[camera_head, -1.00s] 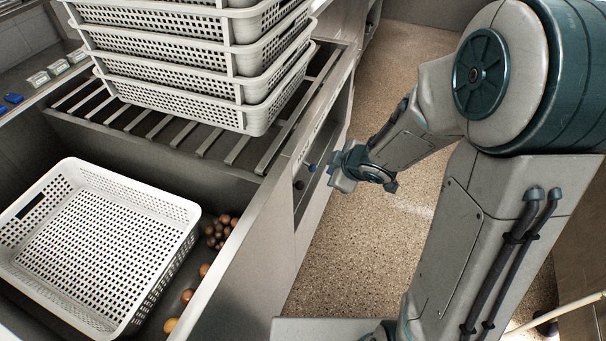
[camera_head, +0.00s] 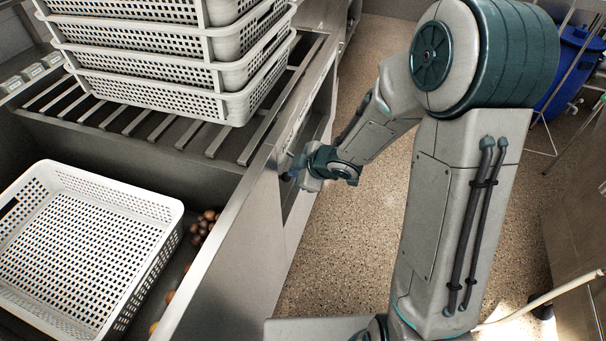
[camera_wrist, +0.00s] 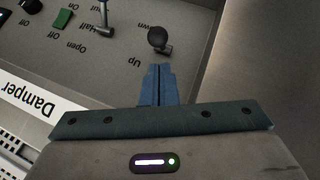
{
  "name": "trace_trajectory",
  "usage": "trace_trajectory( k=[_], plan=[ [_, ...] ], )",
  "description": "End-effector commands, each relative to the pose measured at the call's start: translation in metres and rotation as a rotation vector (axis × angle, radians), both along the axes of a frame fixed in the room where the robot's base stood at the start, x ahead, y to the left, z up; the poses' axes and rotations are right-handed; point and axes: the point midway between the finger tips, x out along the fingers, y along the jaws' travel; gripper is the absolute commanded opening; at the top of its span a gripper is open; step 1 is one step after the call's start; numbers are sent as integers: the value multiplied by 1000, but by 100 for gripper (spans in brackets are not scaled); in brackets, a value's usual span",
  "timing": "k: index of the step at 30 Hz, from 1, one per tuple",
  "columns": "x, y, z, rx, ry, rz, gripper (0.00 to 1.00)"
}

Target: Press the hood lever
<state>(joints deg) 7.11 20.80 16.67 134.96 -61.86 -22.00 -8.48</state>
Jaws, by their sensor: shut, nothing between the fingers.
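In the wrist view a lever with a round black knob (camera_wrist: 158,40) stands on the grey control panel (camera_wrist: 90,65), between the label "Up" and a partly cut-off label ending in "wn". No hood label is readable. A second, metal lever (camera_wrist: 104,22) stands to its left, by the words "Open" and "Half". My gripper's blue fingers (camera_wrist: 157,72) are together and empty, pointing at the black knob from just below it in the picture. A small gap appears between them; contact cannot be confirmed. In the head view my gripper (camera_head: 288,175) is at the counter's front side panel.
A green switch (camera_wrist: 63,19) and a black knob (camera_wrist: 31,5) sit farther left on the panel, above a "Damper" label. Stacked white baskets (camera_head: 160,78) stand on a slatted rack; another basket (camera_head: 165,210) lies in the basin. Open floor (camera_head: 340,240) lies right of the counter.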

Motion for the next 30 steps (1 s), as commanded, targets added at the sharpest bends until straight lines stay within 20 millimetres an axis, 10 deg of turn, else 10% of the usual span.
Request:
trace_trajectory(
  k=[9, 30],
  plan=[
    [21, 21, -33, 0, 0, 1, 0],
    [25, 16, -39, 38, -12, -8, 0]
  ],
)
